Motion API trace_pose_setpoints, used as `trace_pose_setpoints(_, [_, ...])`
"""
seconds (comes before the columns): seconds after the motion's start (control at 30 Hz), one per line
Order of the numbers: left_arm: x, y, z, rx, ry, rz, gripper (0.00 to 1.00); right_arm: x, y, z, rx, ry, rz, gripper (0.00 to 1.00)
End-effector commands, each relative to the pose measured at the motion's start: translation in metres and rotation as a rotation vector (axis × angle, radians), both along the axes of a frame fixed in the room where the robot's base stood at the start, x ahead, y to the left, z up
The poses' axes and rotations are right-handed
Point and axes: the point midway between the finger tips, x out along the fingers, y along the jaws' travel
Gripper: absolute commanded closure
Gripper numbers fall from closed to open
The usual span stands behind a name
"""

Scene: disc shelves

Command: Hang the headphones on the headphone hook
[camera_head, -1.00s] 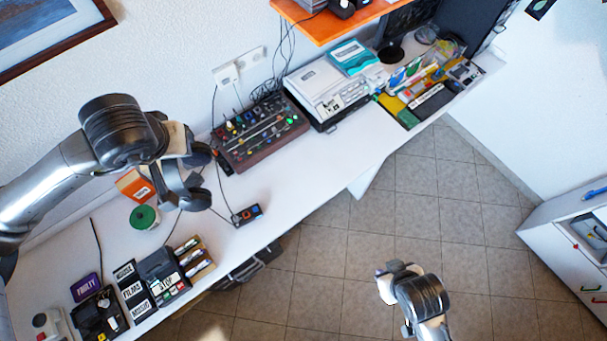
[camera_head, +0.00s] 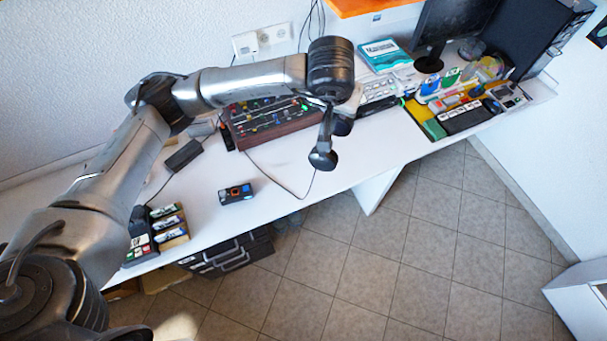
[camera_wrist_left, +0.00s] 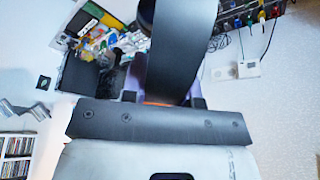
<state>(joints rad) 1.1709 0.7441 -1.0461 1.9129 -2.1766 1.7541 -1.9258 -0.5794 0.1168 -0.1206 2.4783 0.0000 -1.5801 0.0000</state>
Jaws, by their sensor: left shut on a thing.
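The dark headphones (camera_head: 323,158) hang in the air in front of the desk, with one ear cup low and the other partly behind. My left gripper (camera_head: 347,103) is shut on them from above. In the left wrist view their wide black band (camera_wrist_left: 182,50) rises from between the fingers (camera_wrist_left: 160,98). I do not clearly make out the headphone hook. A grey wavy piece (camera_wrist_left: 22,110) shows at the left of the wrist view, and I cannot tell whether it is the hook. My right gripper is out of view.
The white desk (camera_head: 290,170) runs along the wall, with a mixer (camera_head: 272,122), a small device (camera_head: 236,193), a monitor (camera_head: 452,28) and a tray of stationery (camera_head: 432,124). An orange shelf (camera_head: 365,6) is above.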

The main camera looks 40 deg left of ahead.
Motion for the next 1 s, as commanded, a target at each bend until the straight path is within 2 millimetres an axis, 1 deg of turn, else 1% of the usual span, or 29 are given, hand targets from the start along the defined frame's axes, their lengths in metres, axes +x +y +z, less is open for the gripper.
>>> trace_pose_setpoints(0.03, [0.007, 0.003, -0.034, -0.002, -0.001, 0.026, 1.0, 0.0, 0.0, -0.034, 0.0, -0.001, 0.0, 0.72])
trace_pose_setpoints(0.37, [0.043, 0.026, -0.14, -0.003, 0.0, 0.194, 1.0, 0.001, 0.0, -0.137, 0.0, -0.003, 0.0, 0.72])
trace_pose_setpoints(0.4, [0.047, 0.029, -0.153, -0.003, 0.0, 0.215, 1.0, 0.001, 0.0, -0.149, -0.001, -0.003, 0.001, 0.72])
trace_pose_setpoints(0.6, [0.064, 0.043, -0.213, -0.003, 0.005, 0.309, 1.0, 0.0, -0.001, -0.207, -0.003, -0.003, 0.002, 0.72])
trace_pose_setpoints(0.7, [0.071, 0.049, -0.238, -0.002, 0.009, 0.348, 1.0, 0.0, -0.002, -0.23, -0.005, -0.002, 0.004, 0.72])
trace_pose_setpoints(0.8, [0.076, 0.054, -0.258, -0.001, 0.012, 0.381, 1.0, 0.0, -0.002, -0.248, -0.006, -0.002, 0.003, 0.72])
trace_pose_setpoints(0.9, [0.08, 0.059, -0.272, 0.001, 0.015, 0.408, 1.0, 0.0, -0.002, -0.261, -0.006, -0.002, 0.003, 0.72])
trace_pose_setpoints(1.0, [0.082, 0.062, -0.282, 0.001, 0.017, 0.426, 1.0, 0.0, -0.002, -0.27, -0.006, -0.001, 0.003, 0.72])
